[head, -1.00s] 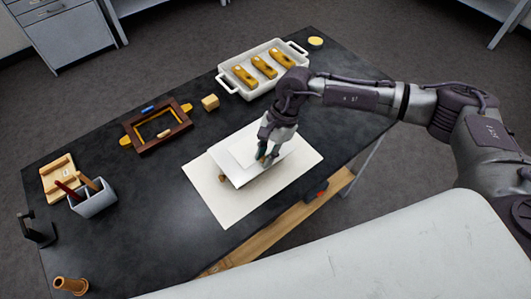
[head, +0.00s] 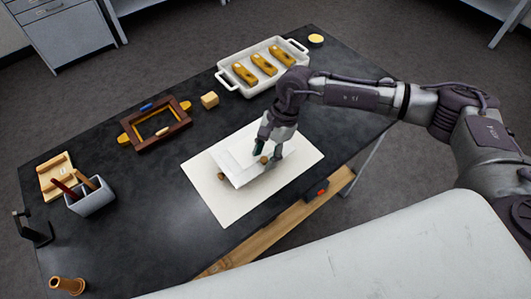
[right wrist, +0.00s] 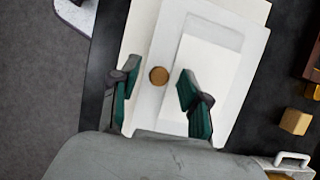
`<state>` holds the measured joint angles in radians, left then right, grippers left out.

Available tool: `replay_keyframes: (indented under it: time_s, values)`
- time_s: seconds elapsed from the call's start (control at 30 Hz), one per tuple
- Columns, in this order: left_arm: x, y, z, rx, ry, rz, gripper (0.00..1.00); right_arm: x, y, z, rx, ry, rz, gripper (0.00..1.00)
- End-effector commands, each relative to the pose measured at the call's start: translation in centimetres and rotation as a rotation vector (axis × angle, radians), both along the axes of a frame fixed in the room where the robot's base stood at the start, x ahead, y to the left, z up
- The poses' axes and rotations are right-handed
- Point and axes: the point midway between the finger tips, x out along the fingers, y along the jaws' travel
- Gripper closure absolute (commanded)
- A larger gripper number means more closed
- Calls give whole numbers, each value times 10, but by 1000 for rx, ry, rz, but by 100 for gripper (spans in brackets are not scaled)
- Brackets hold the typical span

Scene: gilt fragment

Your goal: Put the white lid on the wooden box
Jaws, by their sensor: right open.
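The white lid (head: 236,172) is a flat slab on the white mat (head: 228,211) near the table's right front. A round brown knob (right wrist: 158,76) shows between my right gripper's fingers in the right wrist view; it also shows in the head view (head: 264,159). Another small brown piece (head: 222,176) shows at the lid's left edge; what lies underneath is hidden. My right gripper (head: 262,149) is open above the lid, with green-padded fingers apart around the knob. A dark brown wooden frame (head: 176,127) with yellow tabs stands to the left; I cannot tell whether it is the box.
A white tray (head: 232,84) with yellow blocks stands at the back. A wooden cube (head: 209,100) lies between it and the frame. A grey pen holder (head: 92,200), a wooden tray (head: 45,185) and a brown cup-like piece (head: 67,285) stand at the left. The table's front middle is clear.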

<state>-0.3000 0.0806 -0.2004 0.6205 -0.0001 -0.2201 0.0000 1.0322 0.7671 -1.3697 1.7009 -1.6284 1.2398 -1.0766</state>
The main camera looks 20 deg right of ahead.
Motion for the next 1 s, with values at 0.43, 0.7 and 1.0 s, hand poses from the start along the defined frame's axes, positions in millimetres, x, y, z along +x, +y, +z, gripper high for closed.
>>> replay_keyframes:
  time_s: [0.43,0.7,1.0]
  values:
    - [1,0,-5,0,-2,-1,63,9,-20,60,0,-7,-3,54]
    - [1,0,-18,0,-1,0,63,15,-38,108,0,-4,-2,54]
    - [0,0,-20,0,0,0,63,16,-44,123,0,0,0,54]
